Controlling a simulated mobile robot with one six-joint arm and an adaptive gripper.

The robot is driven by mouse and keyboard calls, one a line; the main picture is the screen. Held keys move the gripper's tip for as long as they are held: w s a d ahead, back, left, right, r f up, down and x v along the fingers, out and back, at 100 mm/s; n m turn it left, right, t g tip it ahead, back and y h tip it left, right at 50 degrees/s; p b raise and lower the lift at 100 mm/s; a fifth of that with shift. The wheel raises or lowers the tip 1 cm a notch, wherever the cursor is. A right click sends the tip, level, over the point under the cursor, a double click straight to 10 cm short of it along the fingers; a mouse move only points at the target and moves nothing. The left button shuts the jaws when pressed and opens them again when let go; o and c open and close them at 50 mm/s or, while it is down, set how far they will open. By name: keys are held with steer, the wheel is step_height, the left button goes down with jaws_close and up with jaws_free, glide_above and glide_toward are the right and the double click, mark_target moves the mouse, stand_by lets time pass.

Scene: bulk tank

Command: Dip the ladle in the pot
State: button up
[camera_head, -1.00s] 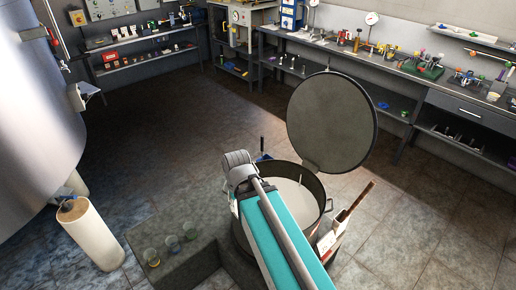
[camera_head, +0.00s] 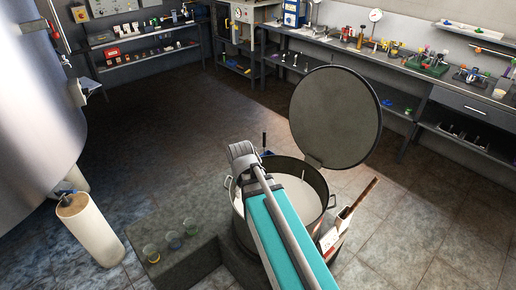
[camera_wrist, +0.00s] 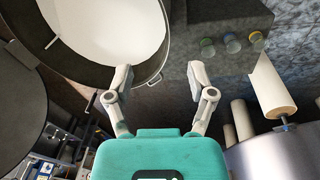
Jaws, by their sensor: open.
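The pot (camera_head: 325,215) is a wide metal vessel holding white liquid (camera_head: 300,190). It also shows at the upper left of the wrist view (camera_wrist: 158,62). Its round grey lid (camera_head: 335,117) stands raised. A brown handle (camera_head: 364,191) slants up from a pale holder beside the pot's right side. I cannot tell whether it belongs to the ladle, and I see no bowl of a ladle. My gripper (camera_wrist: 158,82) is open and empty, outside the pot's rim in the wrist view. In the head view its fingers are hidden behind my arm.
Several small glass cups (camera_head: 174,241) stand on a dark grey block (camera_head: 190,265) left of the pot. A blue item with a dark upright handle (camera_head: 264,142) is behind the pot. A large steel tank (camera_head: 40,120) and a cream cylinder (camera_head: 90,230) stand left. Cluttered benches line the back.

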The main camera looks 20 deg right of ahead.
steer(key=w+d+f+n+t+h+b, duration=0.1)
steer(key=w+d+f+n+b, duration=0.2)
steer(key=w, duration=0.3)
steer(key=w+d+f+n+t+h+b, duration=0.1)
steer(key=w+d+f+n+b, duration=0.15)
steer(key=w+b, duration=0.2)
steer(key=n+t+h+b, duration=0.5)
steer(key=n+t+b, duration=0.3)
steer(key=n+b, duration=1.25)
glide_toward(264, 137)
steer(key=shift+s+a+r+n, duration=0.15)
steer(key=shift+s+a+r, duration=0.15)
steer(key=shift+s, duration=0.3)
steer(key=shift+s+a+r+n, duration=0.2)
steer(key=shift+s+a, duration=0.2)
steer(key=shift+s, duration=0.2)
steer(key=b+x, duration=0.5)
steer(key=x, duration=0.8)
steer(key=shift+w+d+f, duration=0.2)
steer(key=shift+w+f, duration=0.05)
steer(key=shift+w, duration=0.05)
